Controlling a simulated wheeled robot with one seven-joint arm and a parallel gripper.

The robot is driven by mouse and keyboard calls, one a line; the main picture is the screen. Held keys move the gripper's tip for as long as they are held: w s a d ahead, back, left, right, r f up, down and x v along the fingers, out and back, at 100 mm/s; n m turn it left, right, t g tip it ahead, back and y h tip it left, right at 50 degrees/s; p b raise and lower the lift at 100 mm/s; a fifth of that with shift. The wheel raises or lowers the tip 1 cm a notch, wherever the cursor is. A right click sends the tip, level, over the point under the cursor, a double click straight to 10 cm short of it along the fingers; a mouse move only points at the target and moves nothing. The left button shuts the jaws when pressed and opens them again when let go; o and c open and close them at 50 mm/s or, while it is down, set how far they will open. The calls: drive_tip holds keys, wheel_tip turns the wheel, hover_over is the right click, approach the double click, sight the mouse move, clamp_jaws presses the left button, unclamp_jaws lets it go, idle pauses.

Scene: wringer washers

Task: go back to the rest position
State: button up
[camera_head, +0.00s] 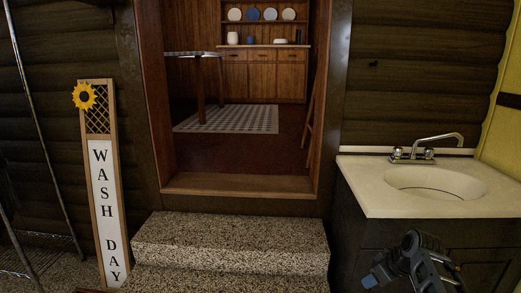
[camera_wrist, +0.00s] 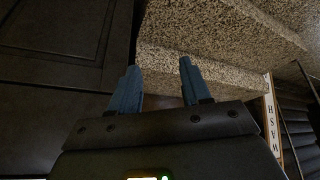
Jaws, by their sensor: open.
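My gripper (camera_wrist: 160,80) shows in the wrist view with its two blue fingers spread apart and nothing between them. In the head view my gripper (camera_head: 370,281) is at the lower right, with a blue fingertip pointing left. It is in front of the dark sink cabinet (camera_head: 349,240), low and just right of the speckled steps. My arm reaches in from the bottom right of the head view.
Speckled steps (camera_head: 230,235) lead up to an open doorway; they also fill the upper wrist view (camera_wrist: 220,60). A white sink (camera_head: 375,190) with a faucet (camera_head: 425,150) stands at right. A tall "WASH DAY" sign (camera_head: 104,205) leans at left. A metal rack (camera_head: 40,120) is at far left.

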drive_tip(key=s+a+f+m+t+h, duration=0.2)
drive_tip(key=s+a+f, duration=0.2)
drive_tip(key=s+f, duration=0.8)
drive_tip(key=s+a+r+m+t+p, duration=0.1)
drive_tip(key=s+a+r+t, duration=0.1)
drive_tip(key=s, duration=0.9)
drive_tip(key=s+a+r+t+p, duration=0.1)
drive_tip(key=s+a+r, duration=0.1)
drive_tip(key=s, duration=0.8)
drive_tip(key=s+a+r+m+t, duration=0.2)
drive_tip(key=s+r, duration=0.9)
drive_tip(key=s, duration=0.4)
drive_tip(key=s+r+t, duration=0.1)
drive_tip(key=s+r, duration=0.2)
drive_tip(key=r, duration=0.3)
drive_tip(key=s+a+r+t+p, duration=0.1)
drive_tip(key=s+r, duration=0.2)
drive_tip(key=r, duration=0.3)
drive_tip(key=s+r+t, duration=0.1)
drive_tip(key=s+r, duration=0.1)
drive_tip(key=r, duration=0.4)
drive_tip(key=shift+s+a+r+m, duration=0.2)
drive_tip(key=shift+s+r+m, duration=0.1)
drive_tip(key=shift+s+r, duration=0.1)
drive_tip(key=shift+c, duration=0.4)
